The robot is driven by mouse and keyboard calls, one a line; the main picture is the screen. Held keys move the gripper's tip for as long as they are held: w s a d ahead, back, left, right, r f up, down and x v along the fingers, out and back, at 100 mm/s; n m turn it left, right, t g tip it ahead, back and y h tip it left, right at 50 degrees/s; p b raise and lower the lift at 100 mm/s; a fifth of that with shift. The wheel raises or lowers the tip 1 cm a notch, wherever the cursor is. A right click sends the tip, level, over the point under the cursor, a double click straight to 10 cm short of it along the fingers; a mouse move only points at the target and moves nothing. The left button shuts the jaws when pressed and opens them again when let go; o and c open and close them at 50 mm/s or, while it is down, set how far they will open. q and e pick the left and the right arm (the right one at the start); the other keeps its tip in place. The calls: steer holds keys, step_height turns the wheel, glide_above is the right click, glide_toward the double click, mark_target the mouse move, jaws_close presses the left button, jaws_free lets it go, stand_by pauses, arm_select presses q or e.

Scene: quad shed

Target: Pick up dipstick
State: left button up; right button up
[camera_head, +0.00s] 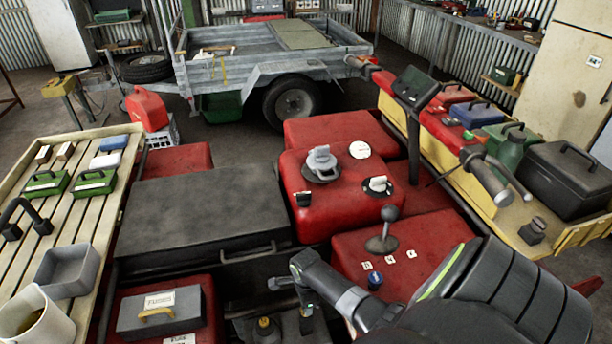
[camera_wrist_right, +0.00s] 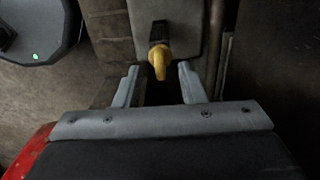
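The dipstick (camera_wrist_right: 158,62) shows in the right wrist view as a yellow handle rising from a dark collar on a grey block. In the head view a small yellow-topped part (camera_head: 265,326) at the bottom edge looks like the same dipstick. My right gripper (camera_wrist_right: 159,74) is open. The handle's near end lies between the two fingertips in the picture, with a gap on each side; I see no contact, and the depth is hard to judge. In the head view my right arm reaches in from the lower right. My left gripper is not in view.
The red quad body (camera_head: 330,195) and a black seat or box (camera_head: 205,210) surround the low engine gap. A gear lever (camera_head: 388,225) stands to the right. A grey fuses box (camera_head: 160,312) lies to the left. A slatted bench (camera_head: 95,200) stands far left.

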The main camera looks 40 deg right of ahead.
steer(key=shift+f, duration=0.1)
jaws_close()
stand_by(0.4)
step_height(320, 180, up, 18)
steer(key=p, duration=0.2)
stand_by(0.6)
stand_by(0.4)
